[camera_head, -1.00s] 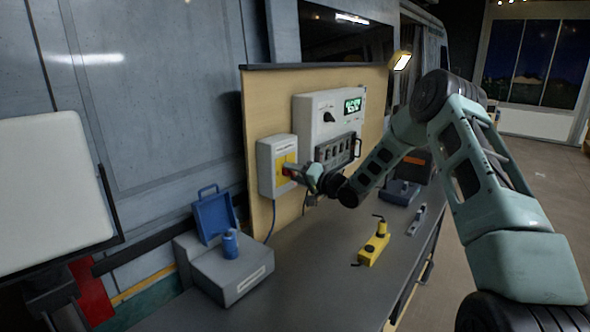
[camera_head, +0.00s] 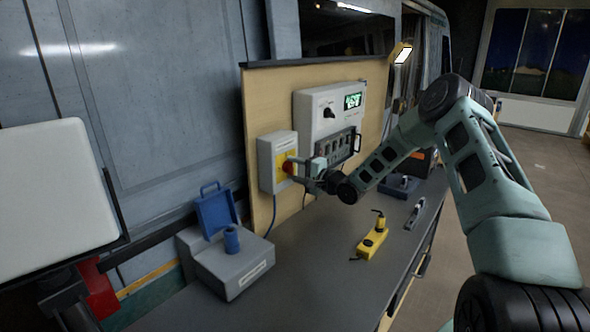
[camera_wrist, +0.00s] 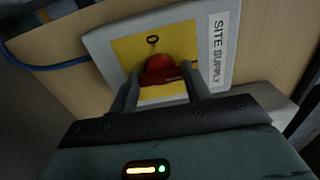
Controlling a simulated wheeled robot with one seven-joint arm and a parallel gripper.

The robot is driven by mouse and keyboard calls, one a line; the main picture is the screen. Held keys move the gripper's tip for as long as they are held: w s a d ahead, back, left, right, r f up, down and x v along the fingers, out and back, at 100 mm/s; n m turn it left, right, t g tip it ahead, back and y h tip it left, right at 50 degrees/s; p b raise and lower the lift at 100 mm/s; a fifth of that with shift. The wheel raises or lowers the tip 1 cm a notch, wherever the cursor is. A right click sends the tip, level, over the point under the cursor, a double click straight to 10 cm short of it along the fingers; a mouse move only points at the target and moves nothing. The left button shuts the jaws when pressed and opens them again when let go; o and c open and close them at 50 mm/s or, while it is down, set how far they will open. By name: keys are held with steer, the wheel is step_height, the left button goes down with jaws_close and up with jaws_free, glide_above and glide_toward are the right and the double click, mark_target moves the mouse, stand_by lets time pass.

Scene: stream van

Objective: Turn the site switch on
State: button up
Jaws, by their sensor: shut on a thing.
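The site switch is a grey box (camera_head: 265,165) with a yellow plate, fixed to the wooden panel. In the wrist view its label reads "SITE SUPPLY" (camera_wrist: 218,50). Its red knob (camera_wrist: 162,70) sits on the yellow plate (camera_wrist: 188,38), with a small dark mark above it. The knob also shows in the head view (camera_head: 288,167). My gripper (camera_wrist: 164,88) is shut on the red knob, one finger on each side. In the head view my gripper (camera_head: 299,168) reaches the box from the right. The fingers partly hide the lower plate.
A grey instrument box with a green display (camera_head: 353,101) is on the panel to the right.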

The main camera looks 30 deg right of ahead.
steer(key=shift+f, duration=0.1)
steer(key=o, duration=1)
steer(key=shift+c, duration=0.2)
steer(key=b+v, duration=0.4)
steer(key=v, duration=1.3)
steer(key=shift+s, duration=0.2)
steer(key=shift+d, duration=0.15)
